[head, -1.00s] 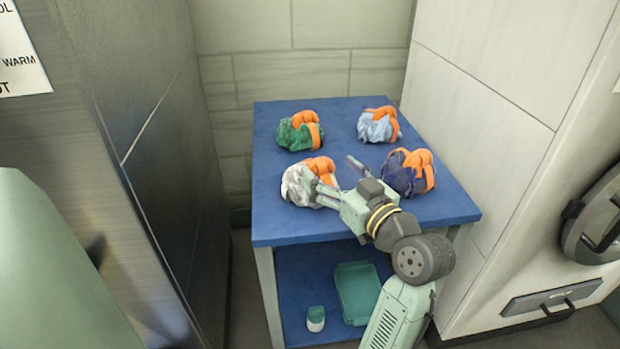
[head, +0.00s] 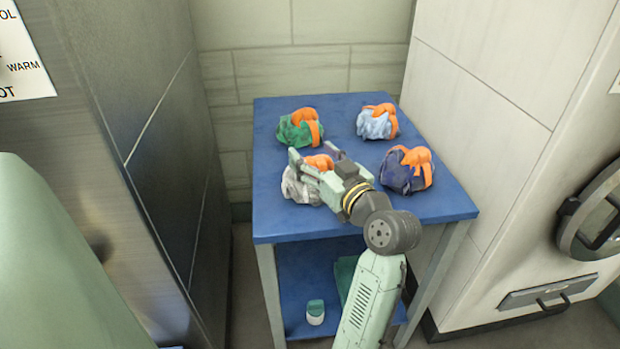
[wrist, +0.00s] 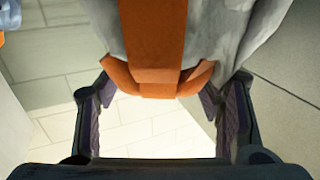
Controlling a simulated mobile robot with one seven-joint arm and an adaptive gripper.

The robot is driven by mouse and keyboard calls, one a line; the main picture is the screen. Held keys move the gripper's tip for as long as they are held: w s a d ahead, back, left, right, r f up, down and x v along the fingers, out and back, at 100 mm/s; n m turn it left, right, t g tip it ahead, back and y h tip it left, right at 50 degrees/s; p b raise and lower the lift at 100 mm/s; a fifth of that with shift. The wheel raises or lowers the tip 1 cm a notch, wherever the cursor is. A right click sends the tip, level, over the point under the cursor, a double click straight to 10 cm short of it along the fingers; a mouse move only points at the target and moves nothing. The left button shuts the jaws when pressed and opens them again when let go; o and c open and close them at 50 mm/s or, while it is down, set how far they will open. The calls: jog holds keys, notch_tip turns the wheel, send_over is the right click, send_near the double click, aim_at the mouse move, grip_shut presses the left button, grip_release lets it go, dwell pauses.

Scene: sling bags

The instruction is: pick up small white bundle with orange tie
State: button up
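The small white bundle (head: 297,188) with its orange tie (head: 320,161) sits at the front left of the blue table. My gripper (head: 314,156) is at this bundle, with its fingers spread and the orange tie between them in the head view. The gripper hides the bundle's right part. In the wrist view the whitish bundle (wrist: 225,30) fills the top middle, with its orange tie (wrist: 155,45) hanging between my open fingers (wrist: 160,100).
A green bundle (head: 292,132), a light blue bundle (head: 372,125) and a navy bundle (head: 395,175), all with orange ties, share the blue table (head: 270,220). A small white and green item (head: 315,312) and a teal tray (head: 345,272) lie on the lower shelf.

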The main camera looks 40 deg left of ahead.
grip_shut()
dwell(0.6)
jog(key=shift+r, duration=0.1)
